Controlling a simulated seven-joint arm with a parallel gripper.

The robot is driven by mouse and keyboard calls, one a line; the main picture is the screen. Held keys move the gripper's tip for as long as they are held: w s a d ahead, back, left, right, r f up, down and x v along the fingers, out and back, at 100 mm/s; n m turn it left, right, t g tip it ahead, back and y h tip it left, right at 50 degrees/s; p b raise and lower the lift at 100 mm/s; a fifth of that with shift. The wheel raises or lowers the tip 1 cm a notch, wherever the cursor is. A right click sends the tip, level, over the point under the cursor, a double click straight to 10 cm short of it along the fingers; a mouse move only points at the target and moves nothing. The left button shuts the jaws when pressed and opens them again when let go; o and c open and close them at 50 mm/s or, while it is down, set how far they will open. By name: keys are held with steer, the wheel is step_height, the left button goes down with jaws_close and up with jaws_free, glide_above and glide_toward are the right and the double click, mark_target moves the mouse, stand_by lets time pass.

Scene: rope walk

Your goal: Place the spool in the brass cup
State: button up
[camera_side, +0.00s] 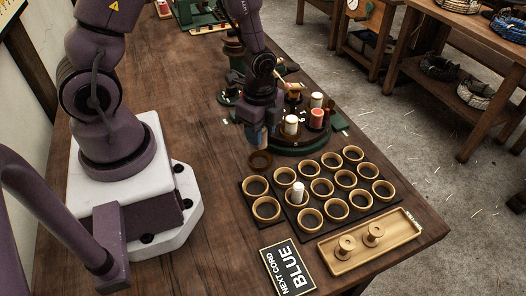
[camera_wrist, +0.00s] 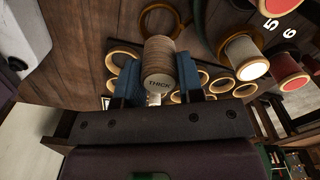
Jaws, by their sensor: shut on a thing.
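My gripper (camera_side: 260,136) hangs above the table, left of the round green stand and behind the cups. In the wrist view its blue fingers (camera_wrist: 160,92) are shut on a tan-brown spool (camera_wrist: 159,62) with "THICK" on its end. In the side view the fingers mostly hide this spool. Several brass cups (camera_side: 320,187) stand in rows on a dark base; two more (camera_side: 266,209) stand at their left. One cup holds a white spool (camera_side: 298,192); the others look empty. The held spool is clear of the cups.
A brown ring (camera_side: 260,161) lies below my gripper. The green stand (camera_side: 300,146) carries white and red spools. A brass tray (camera_side: 365,244) with two bare spools and a sign (camera_side: 288,270) reading "NEXT CORD BLUE" lie in front. The table's middle left is clear.

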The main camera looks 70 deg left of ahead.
steer(key=shift+f, duration=2.95)
steer(key=shift+f, duration=0.15)
steer(key=o, duration=0.9)
step_height(320, 180, up, 13)
steer(key=shift+f, duration=0.2)
steer(key=s+d+r+n+t, duration=0.1)
steer(key=s+r+n, duration=0.3)
steer(key=r, duration=0.6)
steer(key=s+d+r+n+t, duration=0.2)
steer(key=s+r+n+t, duration=0.2)
steer(key=r+n, duration=0.4)
steer(key=shift+d+r+n+t, duration=0.2)
steer(key=shift+r+n+t, duration=0.1)
steer(key=shift+r, duration=1.05)
